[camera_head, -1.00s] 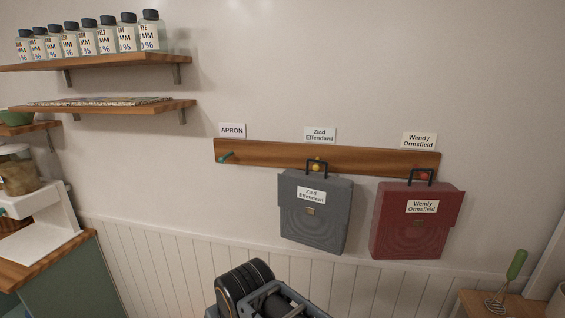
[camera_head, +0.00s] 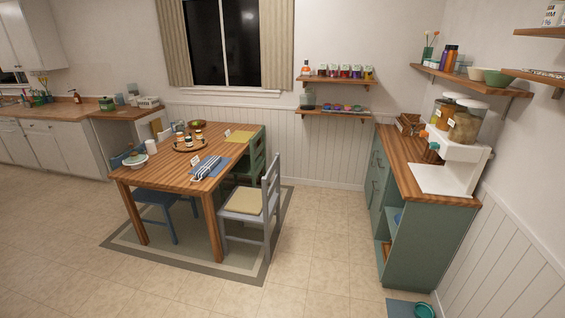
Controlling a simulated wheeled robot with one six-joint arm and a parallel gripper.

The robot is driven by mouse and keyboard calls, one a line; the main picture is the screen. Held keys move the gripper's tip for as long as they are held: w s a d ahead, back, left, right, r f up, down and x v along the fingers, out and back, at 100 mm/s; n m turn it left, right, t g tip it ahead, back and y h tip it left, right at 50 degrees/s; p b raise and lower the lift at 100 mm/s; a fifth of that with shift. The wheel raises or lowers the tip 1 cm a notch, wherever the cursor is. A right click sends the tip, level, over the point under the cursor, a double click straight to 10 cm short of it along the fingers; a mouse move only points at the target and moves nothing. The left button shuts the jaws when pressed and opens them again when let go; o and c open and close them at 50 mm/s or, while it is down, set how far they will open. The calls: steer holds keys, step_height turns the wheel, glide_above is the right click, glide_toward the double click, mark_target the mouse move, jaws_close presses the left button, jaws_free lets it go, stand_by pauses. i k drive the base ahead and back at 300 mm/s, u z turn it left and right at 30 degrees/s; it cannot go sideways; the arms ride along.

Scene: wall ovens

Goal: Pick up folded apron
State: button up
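A blue and white striped folded cloth (camera_head: 207,168) with a small white label lies near the front right edge of the wooden dining table (camera_head: 155,172). It looks like the folded apron, but the label is too small to read. The cloth lies flat, and nothing is on top of it. My gripper is not in view.
A grey chair (camera_head: 246,203) with a yellow cushion stands at the table's right side, and a green chair (camera_head: 254,150) is behind it. Open tiled floor (camera_head: 325,240) lies between the table and the green counter (camera_head: 428,235).

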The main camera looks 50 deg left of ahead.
mark_target(204, 171)
steer(key=u, duration=2.9)
steer(key=i, duration=1.25)
steer(key=u, duration=0.5)
steer(key=i, duration=1.95)
steer(key=z, duration=1.05)
steer(key=i, duration=1.4)
steer(key=z, duration=0.7)
